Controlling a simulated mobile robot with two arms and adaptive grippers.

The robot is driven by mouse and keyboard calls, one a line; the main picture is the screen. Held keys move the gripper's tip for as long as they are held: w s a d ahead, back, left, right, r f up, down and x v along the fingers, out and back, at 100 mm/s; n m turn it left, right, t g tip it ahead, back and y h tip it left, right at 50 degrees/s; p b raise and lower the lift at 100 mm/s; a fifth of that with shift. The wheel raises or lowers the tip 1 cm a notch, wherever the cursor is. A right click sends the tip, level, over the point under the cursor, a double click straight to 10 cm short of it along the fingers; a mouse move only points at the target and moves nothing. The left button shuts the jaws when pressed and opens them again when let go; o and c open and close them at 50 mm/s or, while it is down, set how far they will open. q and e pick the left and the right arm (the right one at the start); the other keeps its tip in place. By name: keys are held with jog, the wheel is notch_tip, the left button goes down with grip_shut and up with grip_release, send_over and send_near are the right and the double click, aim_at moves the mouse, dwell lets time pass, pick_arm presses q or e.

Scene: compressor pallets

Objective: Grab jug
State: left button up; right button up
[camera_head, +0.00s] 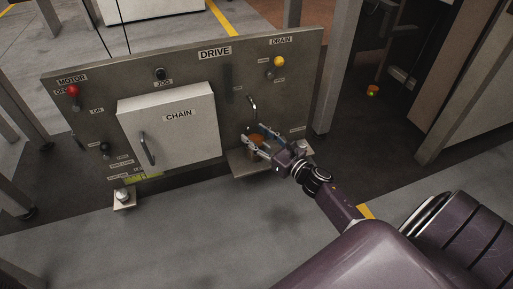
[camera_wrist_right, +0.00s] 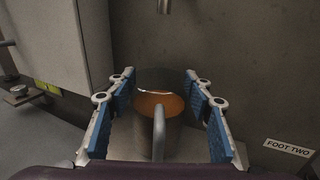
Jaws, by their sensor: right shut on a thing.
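The jug (camera_head: 255,139) is a metal vessel with orange contents, at the panel's lower right above a small shelf (camera_head: 243,167). In the right wrist view the jug (camera_wrist_right: 175,134) appears upright, with its handle facing my wrist. My right gripper (camera_head: 257,143) is shut on the jug, with a blue-padded finger on each side in the wrist view (camera_wrist_right: 159,76). The fingers hide part of the jug in the head view, and its base contact is unclear. My left gripper is not in view.
A spout (camera_head: 252,103) hangs above the jug on the grey DRIVE panel (camera_head: 235,85). The white CHAIN box (camera_head: 180,135) juts out to the left. A post (camera_head: 340,70) stands right of the panel. A small orange-topped object (camera_head: 372,91) sits further back. The floor in front is clear.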

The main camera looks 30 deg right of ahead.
jog(key=shift+c, duration=1.3)
jog(key=shift+r, duration=0.1)
